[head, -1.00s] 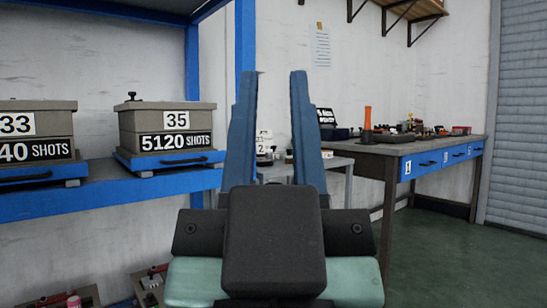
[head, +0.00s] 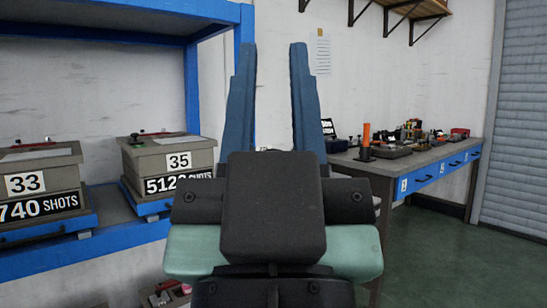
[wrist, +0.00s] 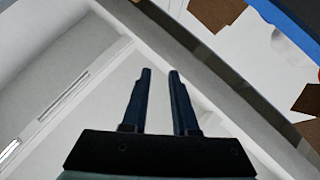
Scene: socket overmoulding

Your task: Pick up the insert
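My gripper (head: 270,95) stands in the middle of the head view with its two blue fingers pointing up and apart. Nothing shows between the fingers. In the wrist view my gripper (wrist: 160,75) also shows its two fingers spread and empty, against pale wall and ceiling surfaces. I cannot make out an insert in either view. Small items on the far workbench are too small to tell apart, and my gripper and arm hide the middle of the scene.
A blue shelf (head: 110,248) at left bears grey mould boxes marked 33 (head: 38,165) and 35 (head: 165,160). A workbench (head: 400,165) with blue numbered drawers stands at right, bearing an orange cylinder (head: 366,135) and several small items. Green floor (head: 450,260) lies open at lower right.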

